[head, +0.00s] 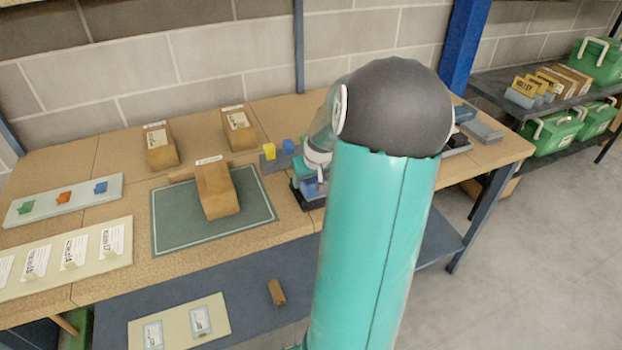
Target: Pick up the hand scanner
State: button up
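My teal arm crosses the middle of the head view, and its dark rounded joint covers part of the bench. My gripper (310,170) is small in the view, low over the bench just left of the arm. Its fingers are too small and too covered to tell whether they are open or shut. Directly below it is a dark stand-like object (307,196) with a blue part (313,187). I cannot make out clearly a hand scanner; it may be at this spot or behind my arm.
The wooden bench (100,280) carries a green mat (165,235) with a brown box (216,190), two more boxes behind, and a grey holder with yellow (269,152) and blue pieces. Grey items (484,132) lie right of my arm. A blue post (463,45) stands behind.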

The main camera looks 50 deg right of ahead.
jog(key=c, duration=0.4)
jog(key=shift+r, duration=0.1)
